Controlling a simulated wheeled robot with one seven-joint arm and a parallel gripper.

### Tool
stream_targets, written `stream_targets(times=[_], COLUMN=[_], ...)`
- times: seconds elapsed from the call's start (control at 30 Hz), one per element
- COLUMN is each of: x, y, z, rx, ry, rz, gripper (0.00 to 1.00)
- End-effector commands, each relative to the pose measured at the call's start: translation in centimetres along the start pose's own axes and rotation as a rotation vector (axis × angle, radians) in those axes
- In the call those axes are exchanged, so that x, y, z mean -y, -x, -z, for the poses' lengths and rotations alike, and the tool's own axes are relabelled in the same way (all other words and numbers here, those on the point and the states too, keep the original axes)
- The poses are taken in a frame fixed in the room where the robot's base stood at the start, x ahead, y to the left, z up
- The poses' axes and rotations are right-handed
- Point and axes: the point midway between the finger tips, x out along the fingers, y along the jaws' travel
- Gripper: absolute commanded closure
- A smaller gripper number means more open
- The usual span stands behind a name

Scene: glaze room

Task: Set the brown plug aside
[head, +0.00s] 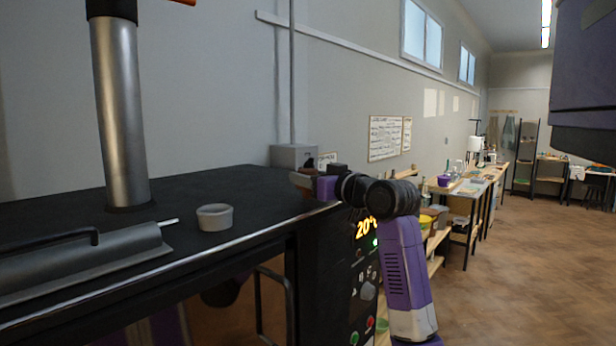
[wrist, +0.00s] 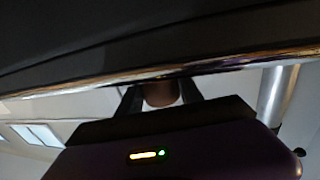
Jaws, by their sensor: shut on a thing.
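The brown plug (wrist: 161,93) sits between the two fingers of my gripper (wrist: 160,98) in the wrist view, and the gripper is shut on it. Only a short brown part of it shows there, against the bright metal edge of the kiln top. In the head view my gripper (head: 304,181) is at the far right corner of the black kiln top (head: 190,188), beside a grey box. The plug is small and partly hidden there. I cannot tell whether it touches the kiln.
A pale round cup-like piece (head: 214,217) stands on the kiln top. A metal pipe (head: 119,110) rises behind it, and a grey handled part (head: 80,262) lies at the left. The grey box (head: 294,155) is close behind my gripper. Cluttered benches (head: 470,188) line the wall; floor is open at right.

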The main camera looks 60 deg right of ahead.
Motion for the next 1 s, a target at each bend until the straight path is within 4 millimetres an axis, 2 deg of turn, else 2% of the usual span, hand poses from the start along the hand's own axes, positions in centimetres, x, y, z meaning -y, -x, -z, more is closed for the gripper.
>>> stream_targets(times=[0.33, 0.37, 0.47, 0.83, 1.0], x=[0.0, 0.0, 0.0, 0.0, -0.1], y=[0.0, 0.0, 0.0, 0.0, 2.1], z=[-0.4, -0.3, -0.3, 0.2, -0.2], rx=[0.0, 0.0, 0.0, 0.0, -0.001], ry=[0.0, 0.0, 0.0, 0.001, 0.001], rz=[0.0, 0.0, 0.0, 0.0, -0.002], gripper=[0.99, 0.53, 0.35, 0.35, 0.35])
